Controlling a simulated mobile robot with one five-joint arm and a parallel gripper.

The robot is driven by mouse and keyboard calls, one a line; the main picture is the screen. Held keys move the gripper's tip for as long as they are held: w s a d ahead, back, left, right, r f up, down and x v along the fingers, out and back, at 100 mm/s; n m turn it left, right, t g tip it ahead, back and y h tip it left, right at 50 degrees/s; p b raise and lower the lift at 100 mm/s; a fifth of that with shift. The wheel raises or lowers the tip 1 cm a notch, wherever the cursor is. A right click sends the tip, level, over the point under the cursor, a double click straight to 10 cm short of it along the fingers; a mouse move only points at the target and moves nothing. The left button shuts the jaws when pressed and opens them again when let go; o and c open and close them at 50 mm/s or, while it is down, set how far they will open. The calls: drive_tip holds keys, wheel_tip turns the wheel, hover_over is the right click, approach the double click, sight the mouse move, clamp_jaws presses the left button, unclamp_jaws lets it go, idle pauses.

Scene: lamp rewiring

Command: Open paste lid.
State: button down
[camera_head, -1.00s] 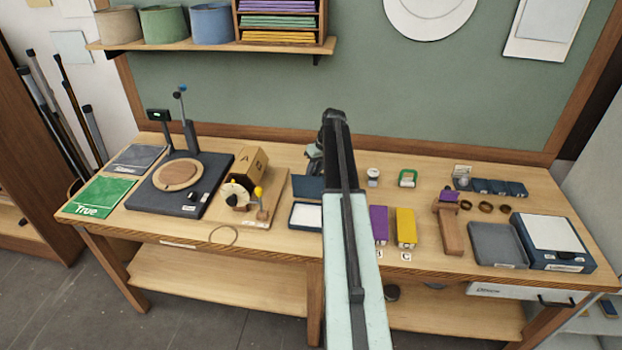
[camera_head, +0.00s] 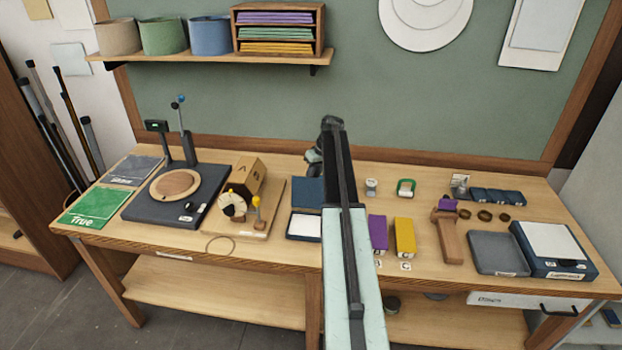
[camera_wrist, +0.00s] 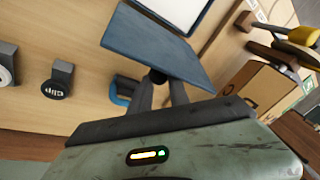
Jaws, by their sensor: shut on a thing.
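The paste box shows in the head view as a shallow blue tray with a white inside (camera_head: 304,226), left of my arm. Its blue lid (camera_head: 308,191) stands open behind it, tilted; the exact angle is hard to tell. In the wrist view the lid is a blue panel (camera_wrist: 160,45) with the white inside of the box (camera_wrist: 185,10) beyond it. My gripper (camera_wrist: 160,88) is shut on a dark knob at the lid's near edge. In the head view my gripper (camera_head: 314,162) is partly hidden by my arm.
A wooden block (camera_head: 250,172) and dial stand to the left. Purple (camera_head: 378,233) and yellow (camera_head: 404,236) boxes stand right of my arm. Behind them are a small round pot (camera_head: 371,187) and a green-framed item (camera_head: 406,187). A blue curved part (camera_wrist: 121,91) is close beside my fingers.

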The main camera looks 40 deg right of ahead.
drive_tip(key=shift+s+d+f, duration=0.3)
drive_tip(key=shift+s+d, duration=0.05)
drive_tip(key=shift+d, duration=0.35)
drive_tip(key=c, duration=1.3)
unclamp_jaws()
drive_tip(key=shift+d, duration=0.1)
drive_tip(key=shift+o, duration=0.7)
drive_tip(key=shift+s+d+f, duration=0.1)
drive_tip(key=shift+s+d, duration=0.05)
drive_tip(key=shift+w+a+f, duration=0.1)
drive_tip(key=shift+w+a, duration=0.1)
drive_tip(key=shift+w, duration=0.05)
drive_tip(key=shift+w, duration=0.1)
